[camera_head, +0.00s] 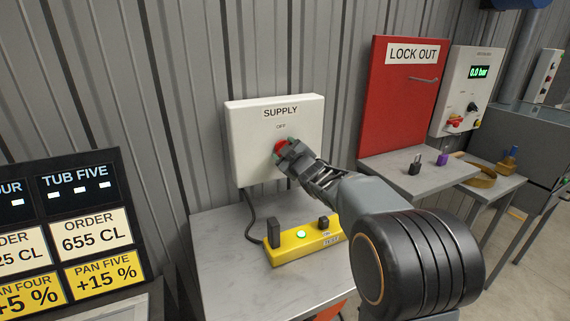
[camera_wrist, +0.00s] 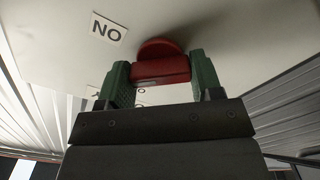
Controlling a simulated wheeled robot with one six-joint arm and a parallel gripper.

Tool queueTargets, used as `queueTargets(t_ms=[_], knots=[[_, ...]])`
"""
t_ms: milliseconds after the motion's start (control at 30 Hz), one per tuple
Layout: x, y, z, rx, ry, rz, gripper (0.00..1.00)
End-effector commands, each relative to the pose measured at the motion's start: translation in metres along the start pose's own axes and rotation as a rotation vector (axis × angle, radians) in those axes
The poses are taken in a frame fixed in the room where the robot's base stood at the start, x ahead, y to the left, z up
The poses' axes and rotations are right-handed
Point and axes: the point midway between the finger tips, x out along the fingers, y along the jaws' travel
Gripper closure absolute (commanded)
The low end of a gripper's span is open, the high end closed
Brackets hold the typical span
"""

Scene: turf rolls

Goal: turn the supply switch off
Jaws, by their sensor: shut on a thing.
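The white supply box (camera_head: 255,130) hangs on the corrugated wall, marked "SUPPLY" with "OFF" above its switch. The red supply switch (camera_head: 281,146) is mostly hidden behind my gripper (camera_head: 284,149) in the head view. In the wrist view the red switch handle (camera_wrist: 160,70) sits between the two green fingers of my gripper (camera_wrist: 160,84), which is shut on it. The head view does not clearly show which way the handle points.
A yellow test block (camera_head: 292,249) stands on the grey table (camera_head: 222,262) below the box. A red lock-out board (camera_head: 400,100) and a gauge panel reading 0.0 bar (camera_head: 466,90) are at right. A black padlock (camera_head: 414,168) lies on the shelf. Order signs (camera_head: 75,235) stand at left.

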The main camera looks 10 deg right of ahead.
Motion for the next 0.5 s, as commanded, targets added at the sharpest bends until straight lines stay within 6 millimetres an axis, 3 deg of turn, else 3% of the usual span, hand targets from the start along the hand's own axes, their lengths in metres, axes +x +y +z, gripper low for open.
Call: queueTargets(t_ms=[500], knots=[[0.0001,-0.0028,0.0030,-0.480,0.000,0.000,0.64]])
